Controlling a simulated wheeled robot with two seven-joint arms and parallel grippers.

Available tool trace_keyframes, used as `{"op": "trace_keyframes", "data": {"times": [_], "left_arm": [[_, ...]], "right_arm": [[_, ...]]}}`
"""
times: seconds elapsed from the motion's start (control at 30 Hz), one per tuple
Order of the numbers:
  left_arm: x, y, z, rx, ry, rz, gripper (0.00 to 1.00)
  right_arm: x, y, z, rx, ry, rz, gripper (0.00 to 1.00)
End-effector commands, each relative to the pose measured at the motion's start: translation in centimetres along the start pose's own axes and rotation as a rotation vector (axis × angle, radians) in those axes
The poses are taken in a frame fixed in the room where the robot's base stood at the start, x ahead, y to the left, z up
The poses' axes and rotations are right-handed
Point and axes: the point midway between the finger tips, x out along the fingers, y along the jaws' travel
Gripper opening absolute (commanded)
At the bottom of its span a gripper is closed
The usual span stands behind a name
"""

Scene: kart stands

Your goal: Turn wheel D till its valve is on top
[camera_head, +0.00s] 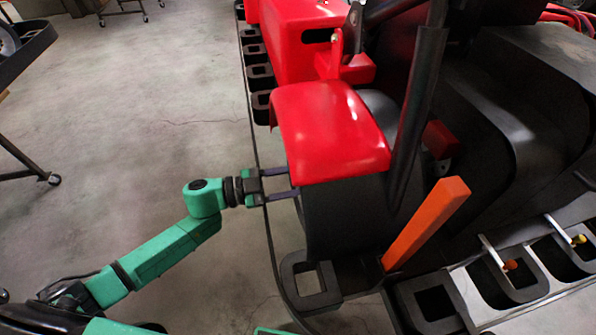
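A black wheel (345,215) sits under a red fender (330,130) on the kart. I see its broad tread side; no letter D and no valve show, and its face is hidden. My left gripper (293,184) comes in from the left on a green arm. My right gripper is not in view.
An orange upright block (427,223) stands right of the wheel. A black square frame (309,285) lies in front of it. A dark bar (415,110) slants down beside the fender. Black trays with small coloured levers (510,265) are at the lower right.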

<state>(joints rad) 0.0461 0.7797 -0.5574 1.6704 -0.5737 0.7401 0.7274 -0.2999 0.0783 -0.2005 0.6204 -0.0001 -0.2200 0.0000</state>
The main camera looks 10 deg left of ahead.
Motion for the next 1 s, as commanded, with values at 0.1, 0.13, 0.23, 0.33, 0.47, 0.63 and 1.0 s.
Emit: {"op": "trace_keyframes", "data": {"times": [0.1,0.13,0.23,0.33,0.47,0.63,1.0], "left_arm": [[0.0,-0.2,-0.5,-0.11,-0.003,0.002,0.0],[0.0,-0.2,-0.5,-0.139,-0.002,0.001,0.0],[0.0,-0.2,-0.5,-0.234,-0.002,0.001,0.0],[0.0,-0.2,-0.4,-0.329,-0.002,0.001,0.0],[0.0,-0.3,-0.4,-0.452,-0.001,0.001,0.0],[0.0,-0.3,-0.3,-0.613,-0.001,0.0,0.0],[0.0,-0.2,-0.1,-0.937,-0.001,0.001,0.0]], "right_arm": [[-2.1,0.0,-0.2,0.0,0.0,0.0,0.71],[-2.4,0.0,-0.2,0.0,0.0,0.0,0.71],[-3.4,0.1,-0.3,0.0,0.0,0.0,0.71],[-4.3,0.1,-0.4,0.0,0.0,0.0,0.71],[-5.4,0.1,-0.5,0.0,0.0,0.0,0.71],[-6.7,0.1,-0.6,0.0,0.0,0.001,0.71],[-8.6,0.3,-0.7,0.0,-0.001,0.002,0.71]]}}
